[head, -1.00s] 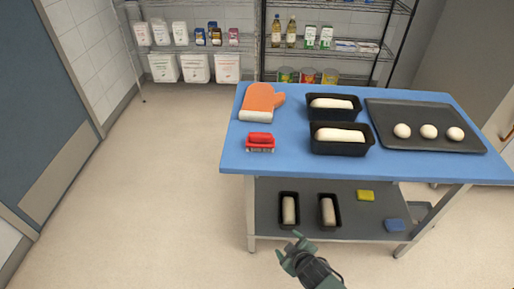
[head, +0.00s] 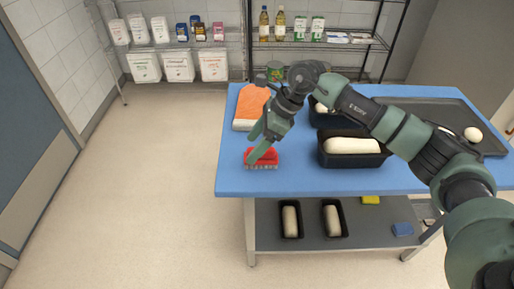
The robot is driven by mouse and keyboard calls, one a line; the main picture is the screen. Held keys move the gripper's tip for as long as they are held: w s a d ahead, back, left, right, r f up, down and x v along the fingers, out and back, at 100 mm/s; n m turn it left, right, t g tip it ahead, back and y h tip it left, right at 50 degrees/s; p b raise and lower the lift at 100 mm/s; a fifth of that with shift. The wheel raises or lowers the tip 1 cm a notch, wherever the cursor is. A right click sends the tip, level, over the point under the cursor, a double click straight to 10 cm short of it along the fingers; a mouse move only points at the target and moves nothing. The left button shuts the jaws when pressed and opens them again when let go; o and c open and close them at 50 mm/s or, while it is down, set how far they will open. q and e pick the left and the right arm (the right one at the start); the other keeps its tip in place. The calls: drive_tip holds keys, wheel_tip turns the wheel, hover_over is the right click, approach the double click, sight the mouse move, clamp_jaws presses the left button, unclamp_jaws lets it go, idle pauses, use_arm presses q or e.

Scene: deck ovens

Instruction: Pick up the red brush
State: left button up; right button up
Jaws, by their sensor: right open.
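The red brush (head: 270,158) lies on the blue table top (head: 228,182) near its left front edge, with its pale bristles towards the front. My right gripper (head: 257,146) reaches in from the right and is directly at the brush, pointing down and to the left. Its fingers are open, and one of them overlaps the brush's left part in the head view. I cannot tell whether the fingers touch the brush. My left gripper is not in view.
An orange oven mitt (head: 256,98) lies behind the brush. A black loaf tin with dough (head: 353,146) stands close to its right, with another behind. A dark tray (head: 436,108) with dough balls lies farther right. Loaf tins (head: 291,219) stand on the lower shelf.

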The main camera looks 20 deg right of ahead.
sight(270, 157)
drive_tip(key=shift+w+d+r+h, duration=0.15)
drive_tip(key=shift+d+h, duration=0.1)
drive_tip(key=shift+d, duration=0.4)
drive_tip(key=shift+w+d+r+h, duration=0.15)
drive_tip(key=shift+d+h, duration=0.1)
drive_tip(key=shift+d, duration=0.35)
drive_tip(key=shift+d+f, duration=0.15)
drive_tip(key=shift+d, duration=0.25)
drive_tip(key=shift+f+h, duration=0.25)
drive_tip(key=shift+h, duration=0.05)
drive_tip(key=p+x, duration=0.2)
drive_tip(key=x, duration=0.4)
drive_tip(key=shift+w+f+p, duration=0.1)
drive_tip(key=shift+f+p, duration=0.1)
drive_tip(key=shift+p, duration=0.1)
drive_tip(key=shift+a+f, duration=0.1)
drive_tip(key=shift+f, duration=0.15)
drive_tip(key=c, duration=1.3)
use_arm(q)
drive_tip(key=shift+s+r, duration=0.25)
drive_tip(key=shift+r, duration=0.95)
use_arm(e)
drive_tip(key=shift+w, duration=0.1)
clamp_jaws()
drive_tip(key=shift+r, duration=0.15)
